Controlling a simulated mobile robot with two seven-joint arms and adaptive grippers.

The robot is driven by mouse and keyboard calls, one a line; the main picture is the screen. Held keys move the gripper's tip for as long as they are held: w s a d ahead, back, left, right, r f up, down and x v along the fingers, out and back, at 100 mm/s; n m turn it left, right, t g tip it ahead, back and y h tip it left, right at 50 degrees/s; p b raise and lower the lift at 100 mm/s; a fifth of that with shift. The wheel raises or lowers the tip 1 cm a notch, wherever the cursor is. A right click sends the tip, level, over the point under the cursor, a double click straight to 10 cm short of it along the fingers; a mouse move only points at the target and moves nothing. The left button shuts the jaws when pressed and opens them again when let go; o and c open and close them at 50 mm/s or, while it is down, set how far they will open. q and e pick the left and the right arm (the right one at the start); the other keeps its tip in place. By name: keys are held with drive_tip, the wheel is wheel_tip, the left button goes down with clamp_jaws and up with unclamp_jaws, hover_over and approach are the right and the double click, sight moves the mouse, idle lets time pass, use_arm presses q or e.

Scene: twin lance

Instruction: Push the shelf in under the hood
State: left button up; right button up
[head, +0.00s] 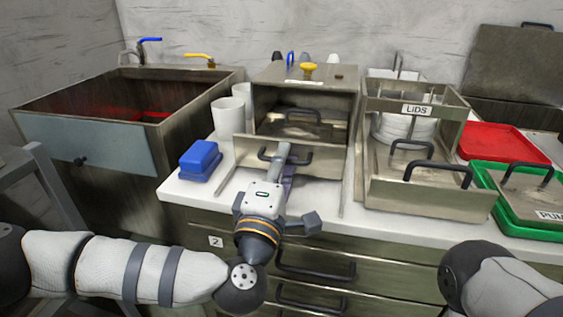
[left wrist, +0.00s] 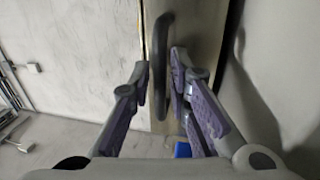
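The hood (head: 262,103) is a grey metal box with an open front and a yellow knob on top. The shelf (head: 247,152) sticks out of it at the front, its upright front panel bearing a dark handle (head: 300,159). My left gripper (head: 284,165) is at this panel, partly covering it. In the left wrist view, the handle (left wrist: 162,60) stands between the spread fingers of the left gripper (left wrist: 160,78), with gaps visible beside it; contact cannot be told. My right arm shows at the lower right of the head view, its gripper out of frame.
White cups (head: 228,117) and a blue box (head: 200,158) stand left of the hood. A metal rack labelled LIDS (head: 417,109) stands close on the right. Red (head: 503,143) and green (head: 484,176) trays lie farther right. A sink (head: 90,147) is at left.

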use_arm(q)
drive_tip(key=v, duration=1.2)
